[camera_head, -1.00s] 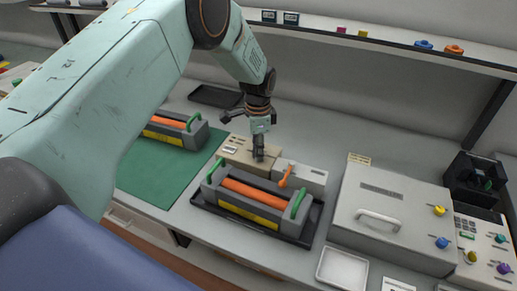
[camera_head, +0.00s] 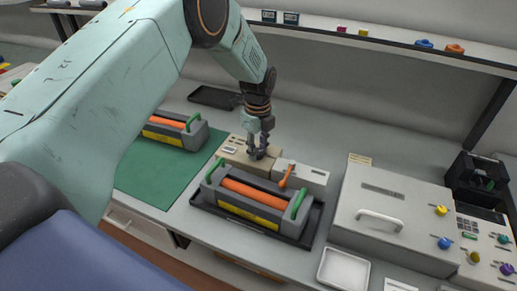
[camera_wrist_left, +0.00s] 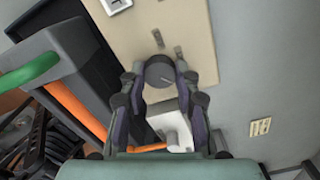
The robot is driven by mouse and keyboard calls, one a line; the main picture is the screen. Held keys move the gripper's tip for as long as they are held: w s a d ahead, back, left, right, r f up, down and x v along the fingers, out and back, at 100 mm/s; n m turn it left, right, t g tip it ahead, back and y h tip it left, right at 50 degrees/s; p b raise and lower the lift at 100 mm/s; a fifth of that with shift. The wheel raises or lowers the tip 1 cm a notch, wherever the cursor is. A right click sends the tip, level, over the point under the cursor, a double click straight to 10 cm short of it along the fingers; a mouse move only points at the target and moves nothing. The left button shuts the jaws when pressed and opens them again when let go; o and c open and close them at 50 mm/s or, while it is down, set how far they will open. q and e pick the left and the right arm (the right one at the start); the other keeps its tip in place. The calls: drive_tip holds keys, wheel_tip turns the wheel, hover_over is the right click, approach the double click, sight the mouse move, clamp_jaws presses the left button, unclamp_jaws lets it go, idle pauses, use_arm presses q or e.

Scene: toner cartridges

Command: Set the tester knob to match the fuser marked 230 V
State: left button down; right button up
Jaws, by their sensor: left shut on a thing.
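The beige tester box (camera_head: 231,157) stands behind the front fuser, and its panel (camera_wrist_left: 213,100) fills the middle of the left wrist view. A dark round knob (camera_wrist_left: 159,70) with a pale pointer line sits on this panel. My left gripper (camera_head: 258,156) points down at the tester. In the wrist view its fingertips (camera_wrist_left: 160,77) are closed on both sides of the knob. One grey fuser with an orange roller (camera_head: 253,191) and green handles lies in a black tray. Another fuser (camera_head: 172,132) lies on the green mat. Their voltage marks are too small to read.
A small light box with an orange lever (camera_head: 287,175) stands right of the tester. A grey case with a handle (camera_head: 383,207) and a panel with coloured knobs (camera_head: 477,243) are farther right. An empty black tray (camera_head: 212,97) lies behind. The bench behind the tester is clear.

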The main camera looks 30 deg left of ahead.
sight(258, 151)
use_arm(q)
drive_tip(key=shift+w+a+r+m, duration=0.1)
drive_tip(key=shift+m, duration=0.9)
drive_tip(key=shift+w+r+m, duration=0.1)
drive_tip(key=shift+m, duration=0.9)
drive_tip(key=c, duration=1.3)
unclamp_jaws()
drive_tip(key=shift+o, duration=1.6)
drive_tip(key=shift+s+f, duration=0.1)
wheel_tip(258, 151, up, 12)
